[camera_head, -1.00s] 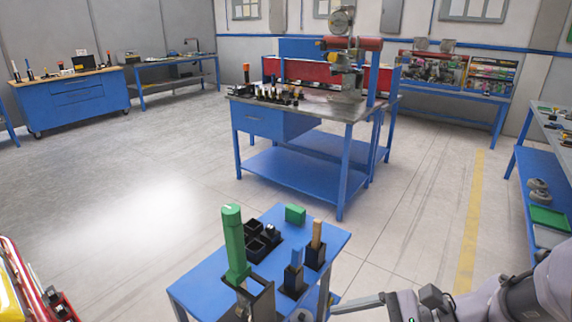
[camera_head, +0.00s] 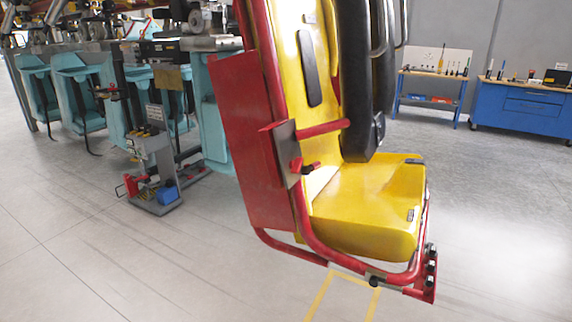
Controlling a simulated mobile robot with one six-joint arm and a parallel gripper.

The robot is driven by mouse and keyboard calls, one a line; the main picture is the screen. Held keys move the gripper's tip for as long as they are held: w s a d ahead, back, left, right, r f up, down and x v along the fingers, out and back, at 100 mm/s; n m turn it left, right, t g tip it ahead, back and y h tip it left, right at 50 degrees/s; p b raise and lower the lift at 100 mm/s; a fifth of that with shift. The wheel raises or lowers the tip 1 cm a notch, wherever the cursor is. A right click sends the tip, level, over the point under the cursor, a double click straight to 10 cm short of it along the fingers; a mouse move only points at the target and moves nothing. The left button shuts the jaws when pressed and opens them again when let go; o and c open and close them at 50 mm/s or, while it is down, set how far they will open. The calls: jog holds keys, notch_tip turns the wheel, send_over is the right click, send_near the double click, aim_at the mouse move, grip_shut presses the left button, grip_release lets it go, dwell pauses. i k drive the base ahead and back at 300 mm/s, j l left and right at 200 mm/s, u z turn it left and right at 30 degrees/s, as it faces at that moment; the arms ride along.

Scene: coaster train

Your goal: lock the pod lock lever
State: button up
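The pod (camera_head: 366,215) is a yellow seat in a red tube frame, large in the middle of the view. A red panel (camera_head: 248,140) covers its left side. A grey plate (camera_head: 284,150) is fixed to that side, with a small red handle (camera_head: 298,164) at its lower part. A red bar (camera_head: 325,129) sticks out to the right above the handle. I cannot tell for certain which of these is the lock lever, or whether it is locked. A black padded restraint (camera_head: 357,80) hangs over the seat. My gripper is not in view.
A grey wheeled stand (camera_head: 152,165) with red and blue parts stands on the floor at left. Teal seats (camera_head: 80,92) line up behind it. A blue workbench (camera_head: 525,105) is at the far right. The floor in front is clear.

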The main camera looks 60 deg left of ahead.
aim_at(306, 170)
jog(key=u, duration=2)
